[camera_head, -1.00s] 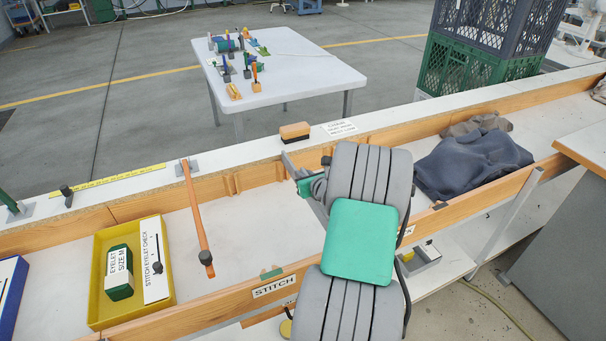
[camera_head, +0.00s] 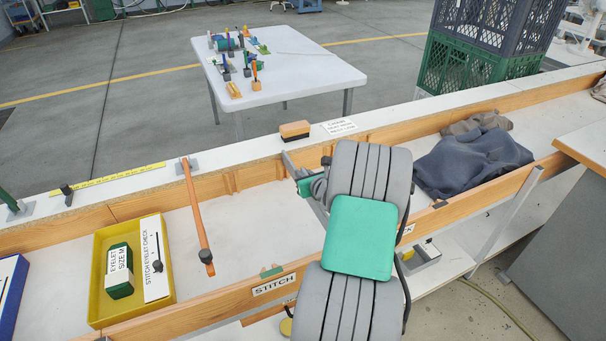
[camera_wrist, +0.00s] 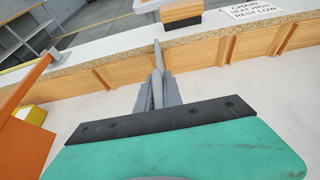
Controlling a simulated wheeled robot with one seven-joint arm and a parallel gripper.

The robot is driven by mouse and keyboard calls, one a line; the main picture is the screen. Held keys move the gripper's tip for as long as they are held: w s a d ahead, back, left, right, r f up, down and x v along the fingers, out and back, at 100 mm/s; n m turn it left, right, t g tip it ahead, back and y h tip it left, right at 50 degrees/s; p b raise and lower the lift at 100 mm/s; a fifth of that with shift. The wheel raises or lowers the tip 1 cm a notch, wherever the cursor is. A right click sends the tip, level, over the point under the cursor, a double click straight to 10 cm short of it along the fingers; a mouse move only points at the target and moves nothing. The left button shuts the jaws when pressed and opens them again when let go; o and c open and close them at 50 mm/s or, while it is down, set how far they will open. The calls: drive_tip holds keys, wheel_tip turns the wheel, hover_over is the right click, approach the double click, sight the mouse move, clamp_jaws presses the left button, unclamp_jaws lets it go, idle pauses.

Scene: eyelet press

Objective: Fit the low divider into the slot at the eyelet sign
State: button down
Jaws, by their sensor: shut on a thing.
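My gripper (camera_wrist: 158,92) is shut on a thin grey strip (camera_wrist: 157,57), seen nearly edge-on in the wrist view; it appears to be the low divider. In the head view the grey strip (camera_head: 290,163) shows beside my wrist, over the trough near its back wall. My arm hides much of it. I cannot tell whether its lower edge touches the trough floor. Paired wooden cleats (camera_head: 232,183) form slots on the back wall; they also show in the wrist view (camera_wrist: 228,48). A STITCH sign (camera_head: 274,285) is on the front wall. No eyelet sign on the walls is readable.
An orange divider (camera_head: 195,215) spans the trough at left. Left of it sits a yellow tray (camera_head: 98,265) with an EYELET SIZE M box (camera_head: 120,272). Dark cloth (camera_head: 470,165) lies at right. A brush (camera_head: 295,130) sits on the back ledge. Trough floor between orange divider and arm is clear.

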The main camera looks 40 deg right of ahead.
drive_tip(key=shift+f+b, duration=2.7)
drive_tip(key=shift+f, duration=1.65)
drive_tip(key=c, duration=1.4)
unclamp_jaws()
drive_tip(key=shift+r+p, duration=2.35)
drive_tip(key=shift+r, duration=0.2)
drive_tip(key=shift+f, duration=0.1)
